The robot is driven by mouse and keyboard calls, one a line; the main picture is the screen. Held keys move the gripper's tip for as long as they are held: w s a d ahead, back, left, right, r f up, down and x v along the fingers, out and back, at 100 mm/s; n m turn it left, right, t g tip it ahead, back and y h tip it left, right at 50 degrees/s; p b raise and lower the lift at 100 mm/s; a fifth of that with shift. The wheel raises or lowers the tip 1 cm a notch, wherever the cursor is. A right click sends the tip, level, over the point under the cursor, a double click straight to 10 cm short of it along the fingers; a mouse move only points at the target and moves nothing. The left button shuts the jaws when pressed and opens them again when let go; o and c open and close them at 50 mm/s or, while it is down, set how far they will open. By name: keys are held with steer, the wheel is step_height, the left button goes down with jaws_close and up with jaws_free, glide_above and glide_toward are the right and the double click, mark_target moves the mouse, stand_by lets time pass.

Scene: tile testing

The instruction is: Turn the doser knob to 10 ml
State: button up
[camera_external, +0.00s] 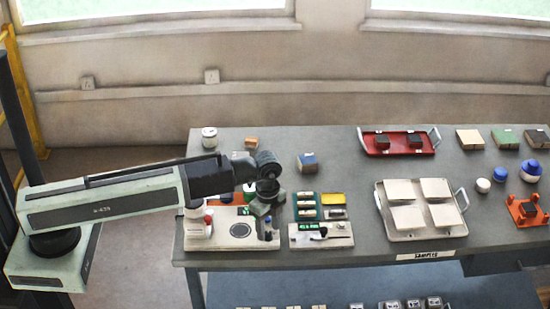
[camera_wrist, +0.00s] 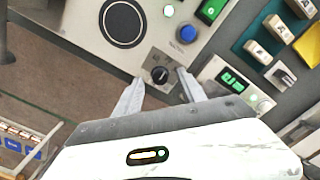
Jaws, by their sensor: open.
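The scale marks around the knob are too small to read. In the external view my gripper (camera_external: 262,206) points down over the right part of the white doser device (camera_external: 212,237), and it hides the knob there.
A second device with a green display (camera_wrist: 233,80) stands close on the right. A red tray (camera_external: 372,148) and a metal tray with pale tiles (camera_external: 385,209) are farther right on the table.

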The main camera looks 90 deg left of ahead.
steer(key=shift+f, duration=0.85)
steer(key=shift+r, duration=0.15)
jaws_close()
steer(key=shift+n, duration=0.3)
steer(key=n, duration=0.3)
steer(key=shift+n, duration=1.9)
